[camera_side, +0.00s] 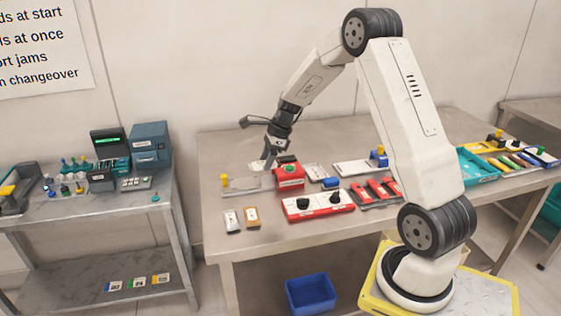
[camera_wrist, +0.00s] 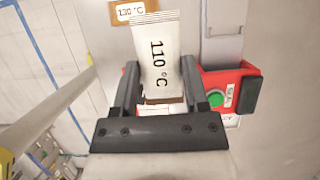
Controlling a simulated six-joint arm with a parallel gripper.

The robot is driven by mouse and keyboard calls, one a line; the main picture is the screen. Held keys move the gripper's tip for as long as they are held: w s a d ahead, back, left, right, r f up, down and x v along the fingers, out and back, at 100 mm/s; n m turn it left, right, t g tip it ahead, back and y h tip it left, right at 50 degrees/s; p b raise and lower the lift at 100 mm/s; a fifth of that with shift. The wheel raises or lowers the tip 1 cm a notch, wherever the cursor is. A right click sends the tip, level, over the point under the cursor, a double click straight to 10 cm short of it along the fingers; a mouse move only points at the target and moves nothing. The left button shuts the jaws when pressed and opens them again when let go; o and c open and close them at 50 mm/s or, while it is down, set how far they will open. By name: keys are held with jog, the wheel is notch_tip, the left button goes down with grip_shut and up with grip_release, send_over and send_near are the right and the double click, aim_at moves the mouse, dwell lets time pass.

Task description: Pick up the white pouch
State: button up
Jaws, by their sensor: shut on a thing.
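The white pouch (camera_wrist: 158,50), printed "110 °C", is upright in the wrist view between the two dark fingers of my gripper (camera_wrist: 159,76). My gripper is shut on it, one finger along each side. In the side view my gripper (camera_side: 269,160) points down over the back left of the table, and the white pouch (camera_side: 257,166) shows as a small pale patch at its fingertips. I cannot tell how far the pouch is above the table.
A red box with a green button (camera_wrist: 244,72) stands close to the right finger; it also shows in the side view (camera_side: 290,180). A brown "130 °C" pouch (camera_wrist: 126,5) lies beyond. A red block with black knobs (camera_side: 318,206) stands nearer the table's front.

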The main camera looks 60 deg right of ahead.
jog(key=shift+s+a+r, duration=0.2)
jog(key=shift+s+r, duration=0.05)
jog(key=shift+s, duration=0.25)
jog(key=shift+s+a+r, duration=0.15)
jog(key=shift+s+r, duration=0.05)
jog(key=shift+s, duration=0.25)
jog(key=shift+a, duration=0.1)
